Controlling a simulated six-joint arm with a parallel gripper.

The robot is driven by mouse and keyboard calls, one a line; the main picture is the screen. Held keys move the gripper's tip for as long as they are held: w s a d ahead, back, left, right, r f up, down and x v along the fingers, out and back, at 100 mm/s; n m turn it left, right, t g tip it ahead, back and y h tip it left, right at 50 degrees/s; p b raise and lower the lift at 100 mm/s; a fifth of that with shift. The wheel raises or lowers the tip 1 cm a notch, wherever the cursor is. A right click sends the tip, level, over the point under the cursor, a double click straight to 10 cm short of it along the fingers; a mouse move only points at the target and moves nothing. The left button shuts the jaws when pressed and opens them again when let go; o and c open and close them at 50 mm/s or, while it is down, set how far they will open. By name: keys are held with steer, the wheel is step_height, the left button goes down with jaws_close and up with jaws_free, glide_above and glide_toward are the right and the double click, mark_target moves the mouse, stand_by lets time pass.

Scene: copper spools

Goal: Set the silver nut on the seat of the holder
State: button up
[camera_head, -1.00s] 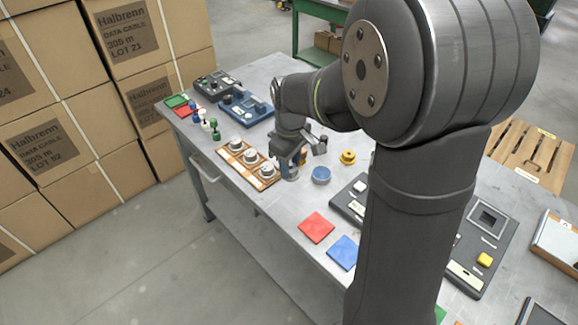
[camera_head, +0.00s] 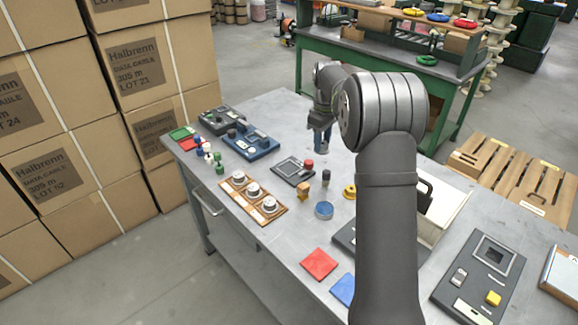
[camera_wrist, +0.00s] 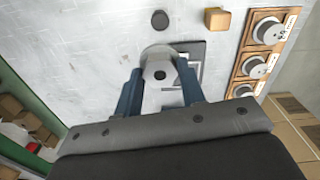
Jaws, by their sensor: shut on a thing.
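My gripper (camera_wrist: 160,82) is shut on the silver nut (camera_wrist: 147,68), a round grey piece with a dark centre hole, seen between its blue fingers in the wrist view. In the head view my gripper (camera_head: 322,148) hangs over the far part of the table; the nut is too small to make out there. Behind the nut in the wrist view is a dark grey plate (camera_wrist: 198,52) with a pale outline, partly hidden by nut and fingers. It looks like the plate with a red knob (camera_head: 286,172) in the head view. I cannot tell whether it is the holder.
A wooden block (camera_head: 302,191) and a dark cylinder (camera_head: 326,176) stand near the plate. A wooden board (camera_head: 238,194) carries several round pale pieces. A blue panel (camera_head: 262,150), a blue round piece (camera_head: 324,210) and a yellow piece (camera_head: 349,191) are around.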

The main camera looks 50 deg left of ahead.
steer(key=s+a+f, duration=0.1)
steer(key=a+f, duration=0.1)
steer(key=a, duration=0.1)
steer(key=s+a+f, duration=0.2)
steer(key=a, duration=0.1)
steer(key=s+a+f, duration=0.1)
steer(key=a+f, duration=0.1)
steer(key=a, duration=0.1)
steer(key=shift+s+a+f, duration=0.25)
steer(key=shift+s+a, duration=0.1)
steer(key=shift+f, duration=2)
steer(key=shift+f, duration=0.3)
steer(key=o, duration=1.1)
step_height(320, 180, up, 13)
steer(key=shift+f, duration=0.2)
